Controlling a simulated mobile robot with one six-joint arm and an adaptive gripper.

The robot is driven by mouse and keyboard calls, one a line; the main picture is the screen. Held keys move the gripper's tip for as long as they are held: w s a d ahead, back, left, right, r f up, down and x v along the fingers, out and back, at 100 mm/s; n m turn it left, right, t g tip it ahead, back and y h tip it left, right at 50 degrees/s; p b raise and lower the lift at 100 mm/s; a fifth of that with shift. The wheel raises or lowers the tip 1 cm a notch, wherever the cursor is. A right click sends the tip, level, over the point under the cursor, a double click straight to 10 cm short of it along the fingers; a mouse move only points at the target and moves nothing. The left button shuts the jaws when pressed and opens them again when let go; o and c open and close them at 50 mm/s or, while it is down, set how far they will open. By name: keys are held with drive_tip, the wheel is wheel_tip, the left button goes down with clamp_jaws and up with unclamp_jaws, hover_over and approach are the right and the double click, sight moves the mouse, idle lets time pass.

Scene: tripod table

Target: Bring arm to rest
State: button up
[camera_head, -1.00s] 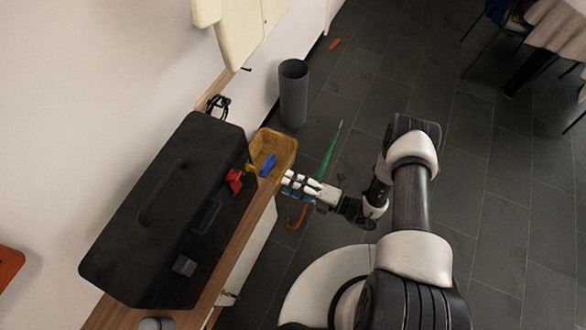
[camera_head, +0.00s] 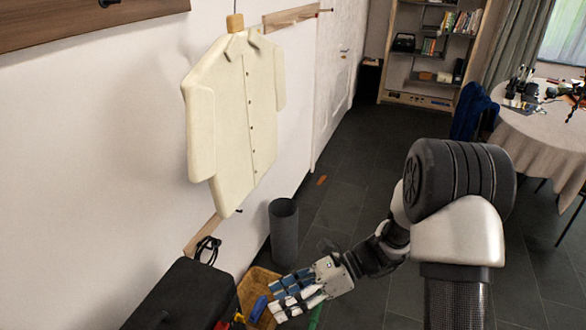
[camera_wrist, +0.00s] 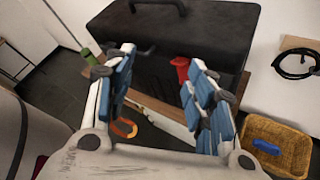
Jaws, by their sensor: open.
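My gripper (camera_head: 272,300) is in the lower middle of the head view, at the end of my bent arm, above the area beside the wicker basket. In the wrist view my gripper (camera_wrist: 162,65) has its two blue-padded fingers spread wide apart. It is open and nothing is held between the fingers. The black toolbox (camera_wrist: 205,30) shows beyond the fingertips, apart from them as far as I can tell.
The wicker basket (camera_wrist: 290,140) holds a blue item (camera_wrist: 266,146). A red item (camera_wrist: 181,70) is by the toolbox. A grey bin (camera_head: 284,230) stands beyond the basket. A cream shirt (camera_head: 235,120) hangs on the wall. Dark floor lies open to the right; a round table (camera_head: 545,130) stands farther back.

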drive_tip(key=s+d+r+n+t+h, duration=0.8)
drive_tip(key=s+d+r+n+h, duration=0.5)
drive_tip(key=d+r+n, duration=0.3)
drive_tip(key=shift+s+r+n, duration=0.65)
drive_tip(key=shift+r+n, duration=0.5)
drive_tip(key=shift+n, duration=1.15)
